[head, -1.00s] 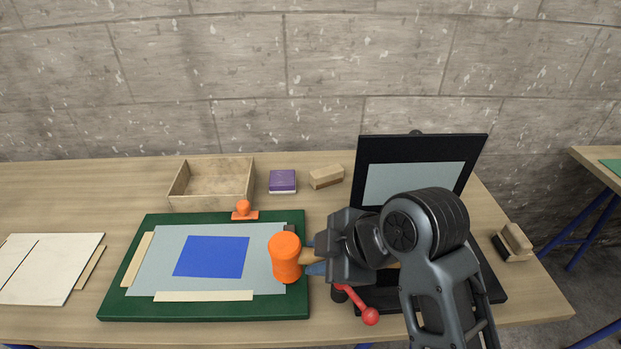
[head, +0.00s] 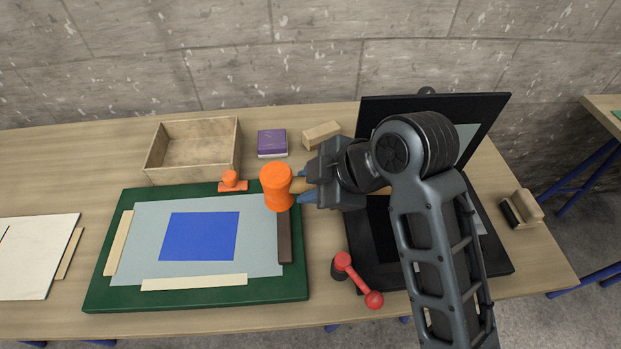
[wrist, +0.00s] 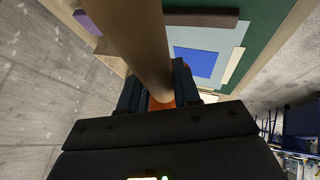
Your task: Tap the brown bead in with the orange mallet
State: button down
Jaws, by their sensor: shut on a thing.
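The brown bead (head: 284,238) is a dark strip along the right edge of the grey-blue pane (head: 258,262) on the green board (head: 180,299); its far end is hidden behind the mallet in the head view. It also shows as a dark bar in the wrist view (wrist: 200,18). The orange mallet (head: 276,187) has a thick orange head and a tan handle, which crosses the wrist view (wrist: 138,35). My gripper (head: 304,186) is shut on the handle from the right. The mallet's head appears over the bead's far end; I cannot tell whether they touch.
Cream strips (head: 194,282) lie along the pane's near and left edges. An orange knobbed piece (head: 232,181) sits at the board's far edge. Behind are a wooden tray (head: 192,180), purple box (head: 272,143) and wooden block (head: 321,134). A red-handled black press (head: 358,279) stands right.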

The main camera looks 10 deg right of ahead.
jog(key=shift+f+b, duration=1.2)
jog(key=shift+f, duration=1.35)
jog(key=shift+f, duration=0.15)
notch_tip(320, 180, down, 4)
jog(key=shift+r+b, duration=0.25)
jog(key=shift+b, duration=0.8)
jog(key=shift+r+p, duration=0.95)
jog(key=shift+r, duration=0.05)
jog(key=shift+r+p, duration=1.5)
jog(key=shift+r, duration=1)
